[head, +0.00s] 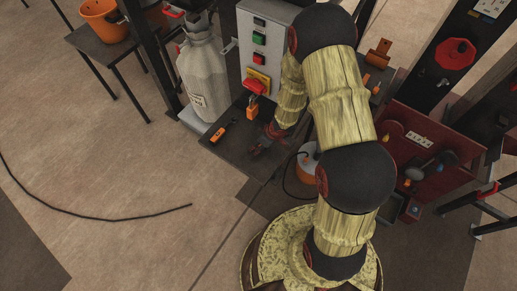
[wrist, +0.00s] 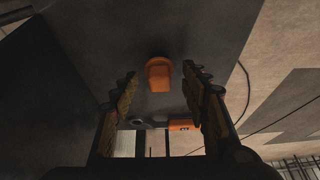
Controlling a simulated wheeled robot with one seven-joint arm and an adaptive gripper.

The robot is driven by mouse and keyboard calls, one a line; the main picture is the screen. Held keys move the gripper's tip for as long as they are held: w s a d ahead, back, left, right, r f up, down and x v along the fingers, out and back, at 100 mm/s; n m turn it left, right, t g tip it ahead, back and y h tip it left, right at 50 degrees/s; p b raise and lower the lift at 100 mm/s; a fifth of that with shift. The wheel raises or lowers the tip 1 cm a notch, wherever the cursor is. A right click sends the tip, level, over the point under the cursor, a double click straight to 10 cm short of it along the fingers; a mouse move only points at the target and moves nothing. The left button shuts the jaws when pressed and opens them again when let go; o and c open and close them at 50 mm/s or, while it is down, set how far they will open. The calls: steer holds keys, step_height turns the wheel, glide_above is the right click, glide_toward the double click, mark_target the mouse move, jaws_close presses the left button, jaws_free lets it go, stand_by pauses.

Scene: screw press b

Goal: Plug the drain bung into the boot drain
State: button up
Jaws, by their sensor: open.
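In the wrist view a small orange piece (wrist: 159,76) with a rounded top shows between my fingertips, against a dark grey surface. It may be the drain bung, but I cannot tell for sure. My gripper (head: 264,139) is low over the dark bench in the head view. Its jaws are open, one finger on each side of the orange piece in the wrist view, with gaps on both sides. A small round ring or opening (wrist: 137,122) shows further down in the wrist view; I cannot tell whether it is the boot drain.
An orange item (head: 218,131) lies on the dark bench (head: 232,152). A pale sack (head: 203,75) is to the left. The floor at left is open, with a black cable (head: 110,219).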

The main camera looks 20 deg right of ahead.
steer(key=shift+w+f, duration=0.1)
steer(key=c, duration=0.3)
jaws_close()
stand_by(0.4)
steer(key=shift+r+p, duration=0.45)
steer(key=shift+r, duration=0.05)
step_height(320, 180, up, 3)
steer(key=shift+a+r+p, duration=0.1)
steer(key=shift+a+p, duration=0.05)
steer(key=shift+p, duration=1)
steer(key=s+a+r+p, duration=0.3)
steer(key=s+a+r, duration=0.5)
steer(key=a, duration=0.3)
steer(key=shift+s+r, duration=0.15)
steer(key=shift+r, duration=0.25)
